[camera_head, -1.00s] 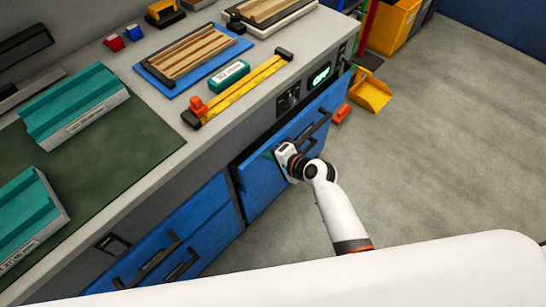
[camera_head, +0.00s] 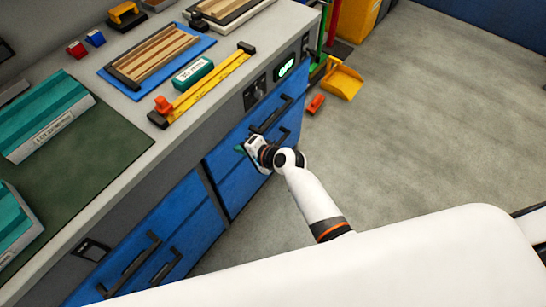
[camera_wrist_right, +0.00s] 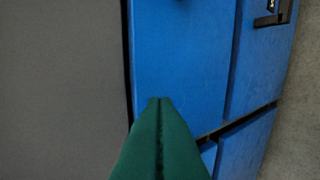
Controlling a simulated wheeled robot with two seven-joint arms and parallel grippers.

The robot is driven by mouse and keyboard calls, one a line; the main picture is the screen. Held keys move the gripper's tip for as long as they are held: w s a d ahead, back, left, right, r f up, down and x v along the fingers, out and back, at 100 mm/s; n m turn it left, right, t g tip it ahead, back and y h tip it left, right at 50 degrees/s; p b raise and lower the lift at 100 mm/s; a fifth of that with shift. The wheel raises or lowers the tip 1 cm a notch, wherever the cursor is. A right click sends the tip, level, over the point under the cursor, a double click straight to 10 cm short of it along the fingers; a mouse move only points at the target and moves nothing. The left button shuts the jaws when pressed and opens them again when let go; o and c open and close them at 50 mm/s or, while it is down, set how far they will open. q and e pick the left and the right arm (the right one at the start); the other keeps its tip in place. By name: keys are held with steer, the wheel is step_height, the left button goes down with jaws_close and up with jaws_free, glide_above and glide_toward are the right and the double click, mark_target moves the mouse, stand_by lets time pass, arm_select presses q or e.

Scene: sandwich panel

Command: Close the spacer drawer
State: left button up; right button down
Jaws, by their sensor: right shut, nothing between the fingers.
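The blue drawer (camera_head: 222,158), which I take to be the spacer drawer, is under the right part of the bench. Its front looks flush or nearly flush with the cabinet, with a dark handle on it. My right gripper (camera_head: 240,149) is shut and empty, its green fingertips against or very close to the blue front, left of the handle. In the right wrist view, the shut green fingers (camera_wrist_right: 160,100) point at the blue front (camera_wrist_right: 180,60), and only a thin dark seam shows beside the grey bench. I cannot tell if they touch. My left gripper is out of view.
The bench top (camera_head: 110,110) holds teal blocks (camera_head: 45,115), a yellow rail (camera_head: 210,85) and a blue tray (camera_head: 205,48). More blue fronts with dark handles (camera_head: 140,265) are at lower left.

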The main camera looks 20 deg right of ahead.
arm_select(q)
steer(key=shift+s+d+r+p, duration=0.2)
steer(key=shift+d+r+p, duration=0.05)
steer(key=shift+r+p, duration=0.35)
arm_select(e)
steer(key=v, duration=1)
steer(key=shift+s+d, duration=0.2)
steer(key=shift+s, duration=0.05)
steer(key=s+d+f+n+g+h, duration=0.25)
steer(key=s+f, duration=0.55)
steer(key=f, duration=0.5)
steer(key=s+d+f+n+g+h, duration=0.3)
steer(key=s+f, duration=0.5)
steer(key=f, duration=0.6)
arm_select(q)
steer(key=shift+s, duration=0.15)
arm_select(e)
steer(key=s+d+f+n+g, duration=0.1)
steer(key=s+d+f+n, duration=0.1)
steer(key=s, duration=0.6)
steer(key=s+d+f+n+g+h, duration=0.1)
steer(key=s+d+f+n, duration=0.2)
steer(key=s+f, duration=0.2)
steer(key=s+d+f+n+g+h, duration=0.1)
steer(key=s+d+f+n, duration=0.1)
steer(key=s, duration=0.9)
steer(key=shift+d+f, duration=0.5)
steer(key=shift+f, duration=0.45)
